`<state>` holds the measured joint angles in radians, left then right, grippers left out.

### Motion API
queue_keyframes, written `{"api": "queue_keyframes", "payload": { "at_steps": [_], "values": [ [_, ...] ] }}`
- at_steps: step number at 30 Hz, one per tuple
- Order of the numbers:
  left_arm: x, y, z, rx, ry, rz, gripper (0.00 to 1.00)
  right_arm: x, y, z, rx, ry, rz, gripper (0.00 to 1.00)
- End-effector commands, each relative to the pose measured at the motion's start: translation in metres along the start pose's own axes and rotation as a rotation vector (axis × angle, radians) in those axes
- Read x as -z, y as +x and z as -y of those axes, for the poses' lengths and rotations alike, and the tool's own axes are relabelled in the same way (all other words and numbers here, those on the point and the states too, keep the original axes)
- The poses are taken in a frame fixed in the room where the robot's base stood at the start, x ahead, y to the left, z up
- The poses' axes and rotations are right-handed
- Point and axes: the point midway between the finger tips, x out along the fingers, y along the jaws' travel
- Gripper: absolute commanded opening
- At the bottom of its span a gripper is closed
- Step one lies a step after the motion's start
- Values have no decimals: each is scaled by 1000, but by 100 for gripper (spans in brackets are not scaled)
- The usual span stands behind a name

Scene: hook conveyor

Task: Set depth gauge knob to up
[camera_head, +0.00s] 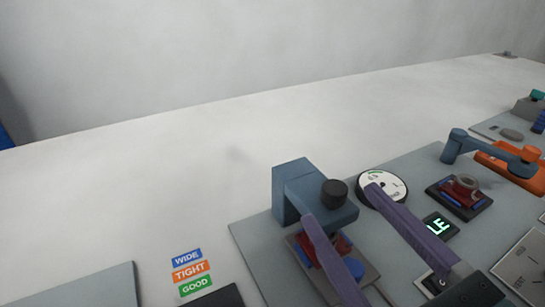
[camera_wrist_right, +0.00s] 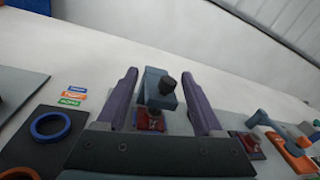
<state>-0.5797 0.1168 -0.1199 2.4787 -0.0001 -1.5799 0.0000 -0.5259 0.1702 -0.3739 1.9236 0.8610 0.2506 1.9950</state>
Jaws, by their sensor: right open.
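The depth gauge is a blue-grey block with an arm (camera_head: 291,192) on a grey panel. A black round knob (camera_head: 334,193) stands on its arm; the knob also shows in the wrist view (camera_wrist_right: 167,85). My right gripper (camera_head: 340,203) is open, with purple fingers. In the wrist view the knob appears between the two fingers (camera_wrist_right: 160,74), touching neither. Whether the fingertips are level with the knob cannot be told. A red piece (camera_head: 338,244) sits beneath the gauge arm, partly hidden by a finger. My left gripper is not in view.
An orange fixture (camera_head: 510,168) with a blue arm stands further right. WIDE, TIGHT and GOOD labels (camera_head: 190,272) lie left.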

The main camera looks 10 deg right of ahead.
Motion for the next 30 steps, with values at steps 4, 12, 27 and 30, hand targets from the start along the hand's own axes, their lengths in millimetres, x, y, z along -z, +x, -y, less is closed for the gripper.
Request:
{"api": "queue_keyframes", "payload": {
  "at_steps": [4, 12, 27, 30],
  "values": [
    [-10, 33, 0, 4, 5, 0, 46, 40, -3, 8, 103, 204, 13, 69],
    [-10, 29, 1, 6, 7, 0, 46, 40, 17, 18, 141, 268, 25, 69],
    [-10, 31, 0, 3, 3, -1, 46, 41, 92, 27, 137, 264, 21, 69],
    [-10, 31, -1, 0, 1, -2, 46, 41, 94, 27, 137, 263, 21, 69]
  ]
}}
